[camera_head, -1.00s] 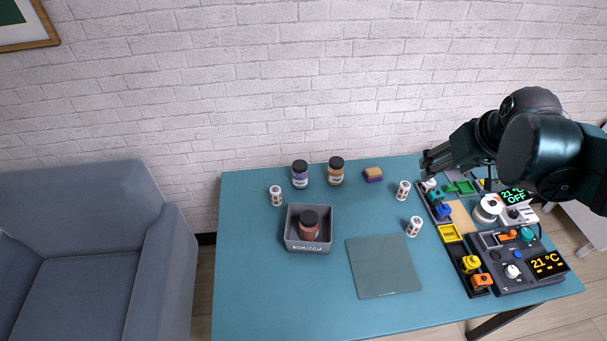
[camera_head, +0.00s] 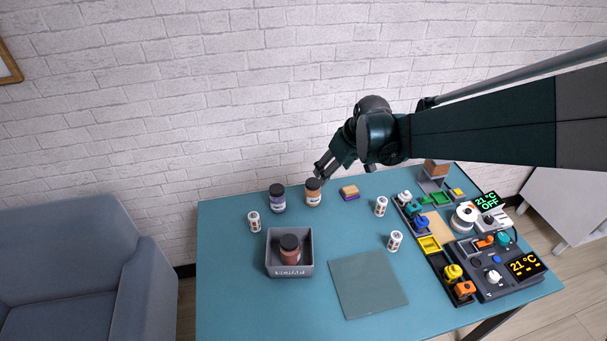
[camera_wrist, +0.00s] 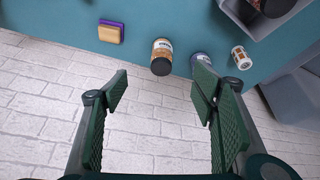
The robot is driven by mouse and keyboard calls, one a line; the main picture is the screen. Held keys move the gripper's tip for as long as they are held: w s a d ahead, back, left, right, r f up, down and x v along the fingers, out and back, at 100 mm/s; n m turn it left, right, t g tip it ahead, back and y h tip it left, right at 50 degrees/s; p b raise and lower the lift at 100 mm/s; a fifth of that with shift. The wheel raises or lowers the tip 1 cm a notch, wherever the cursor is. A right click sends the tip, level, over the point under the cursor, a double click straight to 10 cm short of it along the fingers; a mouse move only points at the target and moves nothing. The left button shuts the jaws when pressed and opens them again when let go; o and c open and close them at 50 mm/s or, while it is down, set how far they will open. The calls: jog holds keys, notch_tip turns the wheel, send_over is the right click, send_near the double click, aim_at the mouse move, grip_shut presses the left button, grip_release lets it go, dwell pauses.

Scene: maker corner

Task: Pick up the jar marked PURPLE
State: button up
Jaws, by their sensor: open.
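The jar with a purple label and dark lid (camera_head: 278,198) stands upright at the back left of the teal table. In the wrist view this jar (camera_wrist: 202,64) is partly hidden behind a finger of my gripper. My gripper (camera_head: 320,172) is open and empty, above the back edge of the table near the orange-brown jar (camera_head: 313,192), to the right of the purple one. In the wrist view my gripper's fingers (camera_wrist: 160,95) are spread wide, with the orange-brown jar (camera_wrist: 161,57) beyond them. The lettering on the labels is too small to read.
A grey bin (camera_head: 271,255) holds a red-brown jar (camera_head: 290,250). Small white cylinders (camera_head: 254,222) stand around the table. A sponge (camera_head: 349,193) lies right of the jars. A flat mat (camera_head: 368,284) lies in front, and devices (camera_head: 495,265) fill the right side.

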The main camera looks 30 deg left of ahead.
jog(key=n+g, duration=0.1)
jog(key=n, duration=0.1)
send_near(276, 189)
jog(key=w+d+f, duration=0.1)
jog(key=w+d, duration=0.3)
jog(key=d, duration=0.1)
jog(key=s+a+f, duration=0.1)
jog(key=a+f, duration=0.1)
jog(key=s+a+f+n, duration=0.1)
jog(key=a+f, duration=0.1)
jog(key=a, duration=0.1)
jog(key=s+a+f+n+g, duration=0.1)
jog(key=a+f, duration=0.1)
jog(key=shift+a+f, duration=0.4)
jog(key=shift+x, duration=1.3)
jog(key=shift+b, duration=0.3)
jog(key=shift+w+b+x, duration=0.15)
jog(key=shift+b+x, duration=0.1)
jog(key=shift+x, duration=1.05)
jog(key=shift+w+b+x, duration=0.1)
jog(key=shift+b+x, duration=0.15)
jog(key=shift+x, duration=1.05)
jog(key=shift+a+r, duration=0.1)
